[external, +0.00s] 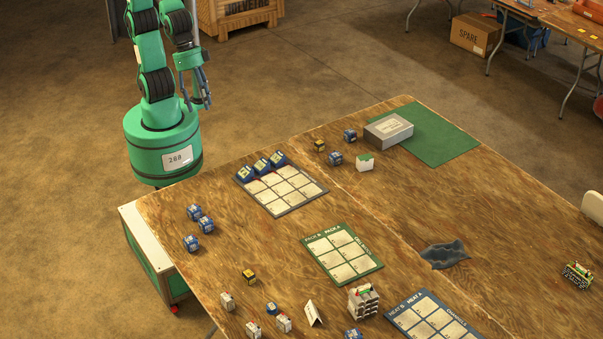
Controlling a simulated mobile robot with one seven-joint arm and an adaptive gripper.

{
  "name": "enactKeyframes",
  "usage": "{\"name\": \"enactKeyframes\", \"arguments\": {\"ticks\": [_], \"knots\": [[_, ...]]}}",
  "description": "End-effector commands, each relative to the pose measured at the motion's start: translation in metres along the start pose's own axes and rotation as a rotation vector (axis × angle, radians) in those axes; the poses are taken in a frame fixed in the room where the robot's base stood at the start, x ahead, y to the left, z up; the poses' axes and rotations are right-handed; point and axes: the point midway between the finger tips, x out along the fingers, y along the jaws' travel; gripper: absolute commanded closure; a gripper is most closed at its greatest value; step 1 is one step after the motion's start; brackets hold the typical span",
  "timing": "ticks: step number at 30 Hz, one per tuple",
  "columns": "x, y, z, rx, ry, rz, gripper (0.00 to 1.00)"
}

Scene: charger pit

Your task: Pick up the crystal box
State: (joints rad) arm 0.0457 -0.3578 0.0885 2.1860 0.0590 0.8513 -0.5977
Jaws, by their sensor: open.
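My gripper (205,104) hangs beside my arm's green base, off the table's far left edge. It is open and empty, apart from every object on the table. No box is readably marked as the crystal box. A grey box with a pale label on top (389,130) sits at the back of the table, by the green mat. A small white box with a green top (365,162) stands just in front of it. Their labels are too small to read.
The wooden table (400,215) holds a grey-framed card board (320,190), a green board (378,262), a blue board (393,304), several blue and yellow blocks, a white rack (364,313) and a dark cloth (446,254). The table's right middle is mostly clear.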

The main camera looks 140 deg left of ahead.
Motion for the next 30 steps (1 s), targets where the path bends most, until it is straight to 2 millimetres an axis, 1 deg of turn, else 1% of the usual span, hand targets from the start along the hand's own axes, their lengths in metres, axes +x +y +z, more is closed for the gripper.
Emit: {"name": "enactKeyframes", "arguments": {"ticks": [1, 5, 6, 11, 17, 26, 30], "knots": [[0.009, 0.008, -0.009, -0.031, -0.009, -0.008, 0.47], [0.030, 0.025, -0.032, -0.126, -0.022, -0.024, 0.47], [0.038, 0.031, -0.038, -0.155, -0.027, -0.031, 0.47], [0.070, 0.053, -0.062, -0.271, -0.041, -0.054, 0.47], [0.117, 0.079, -0.089, -0.416, -0.053, -0.085, 0.47], [0.197, 0.116, -0.118, -0.630, -0.064, -0.137, 0.47], [0.239, 0.131, -0.127, -0.730, -0.064, -0.163, 0.47]]}}
